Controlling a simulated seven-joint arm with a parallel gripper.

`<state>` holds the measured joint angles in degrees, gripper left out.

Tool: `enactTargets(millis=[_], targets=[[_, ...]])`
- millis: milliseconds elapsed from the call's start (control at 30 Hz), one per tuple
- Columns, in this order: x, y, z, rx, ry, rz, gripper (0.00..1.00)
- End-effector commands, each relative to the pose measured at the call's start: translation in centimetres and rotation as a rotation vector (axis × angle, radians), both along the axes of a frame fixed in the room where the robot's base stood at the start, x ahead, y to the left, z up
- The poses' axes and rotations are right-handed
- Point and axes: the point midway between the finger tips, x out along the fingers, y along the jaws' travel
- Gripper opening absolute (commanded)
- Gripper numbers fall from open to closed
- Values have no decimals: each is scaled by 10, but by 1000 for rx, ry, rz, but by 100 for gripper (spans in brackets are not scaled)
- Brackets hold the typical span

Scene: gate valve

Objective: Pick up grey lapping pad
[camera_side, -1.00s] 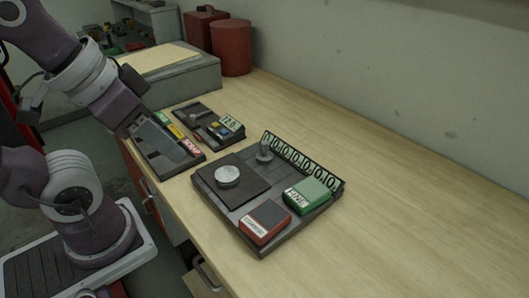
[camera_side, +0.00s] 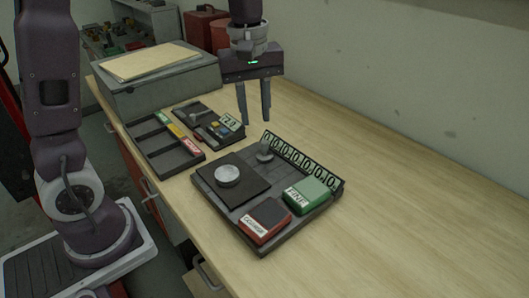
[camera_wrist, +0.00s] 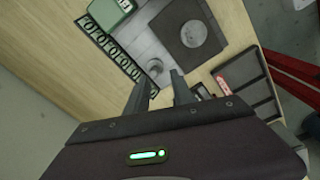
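My gripper (camera_side: 255,121) hangs above the back of the bench, fingers down, apart and empty; the wrist view shows both fingers (camera_wrist: 162,82). A dark tray (camera_side: 213,205) stands below and in front of it. The tray holds a dark square plate with a pale round disc (camera_side: 228,175), a grey knob-like piece (camera_side: 264,152), a red block with a dark grey top (camera_side: 266,217) and a green block labelled FINE (camera_side: 307,195). The disc (camera_wrist: 193,33) and the knob (camera_wrist: 155,67) also show in the wrist view. I cannot tell which piece is the grey lapping pad.
A strip of digits (camera_side: 298,160) stands along the tray's back edge. A three-slot rack (camera_side: 170,160) and a smaller tray with a display (camera_side: 205,125) lie to the left. A grey box (camera_side: 160,92) stands behind them. The bench at right is clear.

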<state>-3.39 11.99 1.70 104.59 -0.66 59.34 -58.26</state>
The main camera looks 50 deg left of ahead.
Motion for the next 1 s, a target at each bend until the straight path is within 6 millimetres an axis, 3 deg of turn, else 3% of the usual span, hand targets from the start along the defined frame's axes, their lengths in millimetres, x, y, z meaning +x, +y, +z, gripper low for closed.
enactTargets(millis=[33, 133, 533, 833, 1000], targets=[[13, 3, -14, -5, 34, 71, 29], [27, 7, -29, -8, 66, 167, 29], [32, 8, -93, -9, 76, 191, 29], [32, 8, -102, -9, 70, 189, 29], [32, 8, -102, -10, 70, 189, 0]])
